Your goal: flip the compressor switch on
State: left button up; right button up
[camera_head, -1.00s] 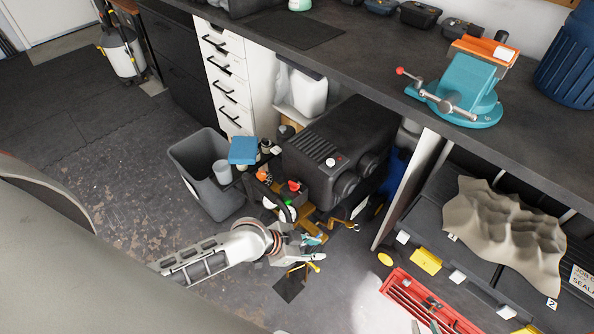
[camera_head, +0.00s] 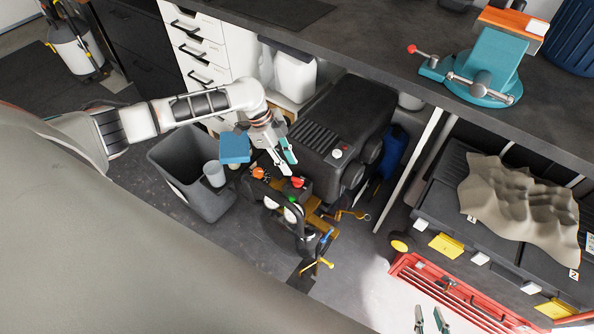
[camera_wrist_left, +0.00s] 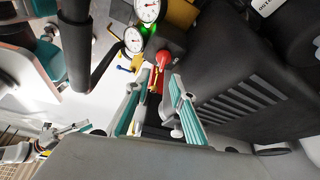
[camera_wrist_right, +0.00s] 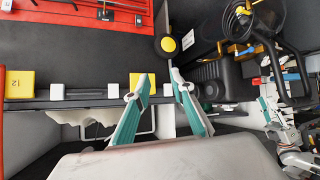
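The compressor (camera_head: 345,120) is a black box unit under the bench, with gauges (camera_head: 293,213), a small green light (camera_head: 292,200) and a red knob (camera_head: 298,182) at its front. The red knob also shows in the left wrist view (camera_wrist_left: 163,57), just beyond the fingertips. Which part is the switch I cannot tell for sure. My left gripper (camera_head: 289,170) is open and empty, above the compressor's front left side, close to the red knob; it also shows in the left wrist view (camera_wrist_left: 157,88). My right gripper (camera_head: 428,309) is open and empty at the lower edge, and it shows in the right wrist view (camera_wrist_right: 159,79).
A grey bin (camera_head: 185,175) stands left of the compressor, with a blue item (camera_head: 235,148) near it. A black hose handle (camera_head: 318,240) rises in front. The bench top (camera_head: 400,85) overhangs behind, with a teal vise (camera_head: 490,68). A red tray (camera_head: 450,290) lies at lower right.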

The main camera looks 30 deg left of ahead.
aim_at(295, 178)
pick_arm(q)
jog(key=x, duration=0.2)
jog(key=b+x, duration=0.1)
jog(key=x, duration=0.4)
jog(key=shift+w+a+f, duration=0.1)
jog(key=shift+w+a, duration=0.15)
jog(key=shift+a, duration=0.1)
grip_shut()
